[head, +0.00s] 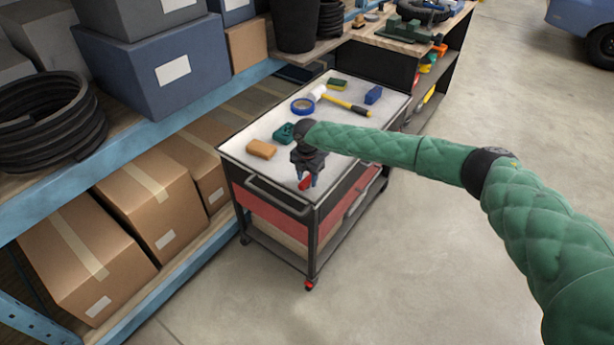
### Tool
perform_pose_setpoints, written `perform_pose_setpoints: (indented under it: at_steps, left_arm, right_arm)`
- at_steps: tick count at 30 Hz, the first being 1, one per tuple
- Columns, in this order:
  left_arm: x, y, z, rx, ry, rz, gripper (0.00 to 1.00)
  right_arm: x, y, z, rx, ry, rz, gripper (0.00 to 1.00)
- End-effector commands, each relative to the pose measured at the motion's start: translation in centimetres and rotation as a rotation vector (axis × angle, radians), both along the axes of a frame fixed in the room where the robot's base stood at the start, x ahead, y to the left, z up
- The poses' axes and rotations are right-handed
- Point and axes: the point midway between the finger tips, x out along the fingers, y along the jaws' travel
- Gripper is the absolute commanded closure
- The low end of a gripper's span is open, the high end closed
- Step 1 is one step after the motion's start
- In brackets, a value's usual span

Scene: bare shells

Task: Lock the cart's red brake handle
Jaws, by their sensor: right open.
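The cart (237,150) has a white top, a dark frame and a red front panel (270,214). A small red part (305,183), which looks like the brake handle, shows at the near edge of the cart's top, close to its front corner. My right gripper (308,177) points down right over it. Its fingers are open, with the red part at or just below their tips. I cannot tell whether they touch it, and the gripper hides some of it. My left gripper is not in view.
On the cart lie a tan block (261,149), blue tape (302,105), a hammer (346,103) and a blue block (374,94). A shelf with cardboard boxes (85,235) stands close on the left. A workbench (400,35) stands behind.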

Motion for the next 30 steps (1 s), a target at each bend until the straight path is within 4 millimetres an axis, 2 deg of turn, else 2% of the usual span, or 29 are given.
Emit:
perform_pose_setpoints:
  at_steps: [8, 11, 15, 25, 30]
  left_arm:
    - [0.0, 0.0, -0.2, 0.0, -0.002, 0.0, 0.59]
    - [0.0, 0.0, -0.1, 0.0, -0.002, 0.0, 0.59]
    - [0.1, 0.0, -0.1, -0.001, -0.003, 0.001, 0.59]
    - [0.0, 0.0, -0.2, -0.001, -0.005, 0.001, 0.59]
    - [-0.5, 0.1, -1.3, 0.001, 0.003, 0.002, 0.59]
  right_arm:
    - [0.0, 0.0, -0.2, 0.0, 0.0, 0.0, 0.58]
    - [0.0, 0.0, -0.2, 0.0, 0.0, 0.0, 0.74]
    - [0.0, 0.0, -0.2, 0.0, 0.0, 0.0, 1.0]
    - [0.0, 0.0, -0.1, 0.001, 0.001, -0.035, 1.0]
    - [-0.1, 0.0, -0.1, 0.0, 0.002, -0.119, 1.0]
